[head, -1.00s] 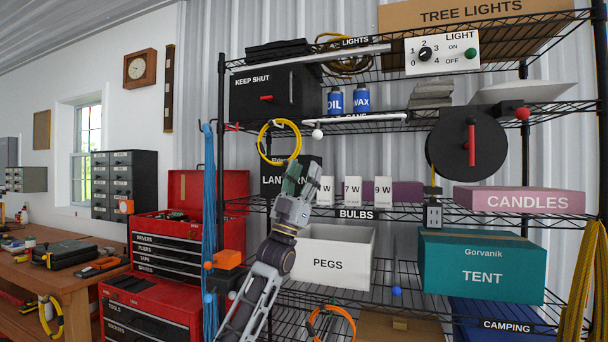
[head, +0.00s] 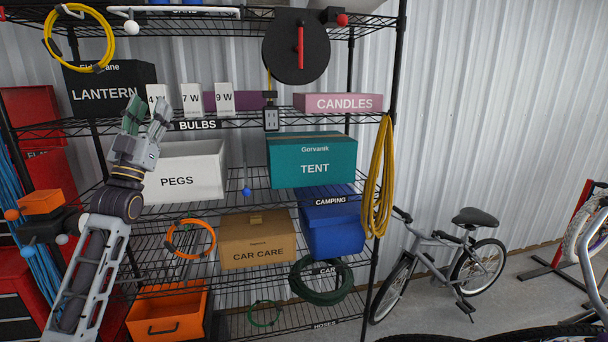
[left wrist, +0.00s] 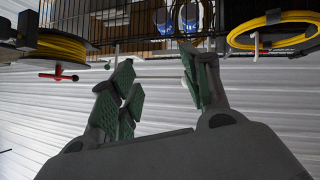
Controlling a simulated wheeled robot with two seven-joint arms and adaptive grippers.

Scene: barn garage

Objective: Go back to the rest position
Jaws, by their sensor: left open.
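My left gripper (head: 148,117) is raised in front of the wire shelving, near the bulb boxes and above the PEGS box in the head view. It points upward. In the left wrist view its green-padded fingers (left wrist: 160,90) are spread apart with nothing between them. My right gripper is in neither view.
The wire shelf (head: 240,122) holds a black LANTERN box (head: 105,95), a white PEGS box (head: 190,180), a teal TENT box (head: 318,170) and a pink CANDLES box (head: 335,103). A black reel (head: 283,48) hangs above. A bicycle (head: 440,260) stands right of the shelf.

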